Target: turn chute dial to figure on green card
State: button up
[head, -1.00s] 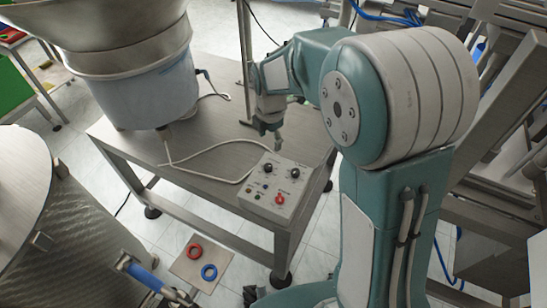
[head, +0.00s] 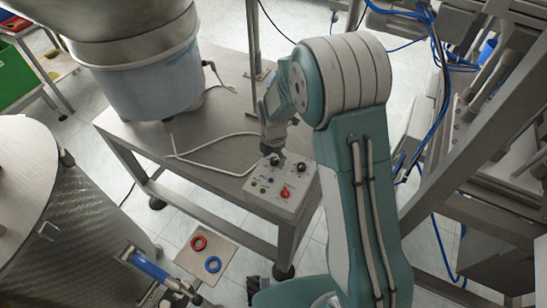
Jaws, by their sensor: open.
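A light grey control box (head: 281,187) with two black dials sits on the front right of the metal table. The left dial (head: 276,161) and right dial (head: 301,167) are near its far edge; which one is the chute dial and their figures are too small to read. My gripper (head: 272,152) is open, pointing down just over the left dial and partly covering it. I cannot tell whether it touches the dial. I cannot make out a green card in this view.
A red button (head: 285,192) is at the box's front. A white cable (head: 210,165) crosses the metal table (head: 215,120) to the feeder bowl (head: 150,75). A plate with a red ring (head: 199,243) and blue ring (head: 212,264) is below, near a steel drum (head: 80,220).

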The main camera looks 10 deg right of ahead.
jog(key=shift+f, duration=0.2)
jog(key=shift+d, duration=0.1)
grip_shut()
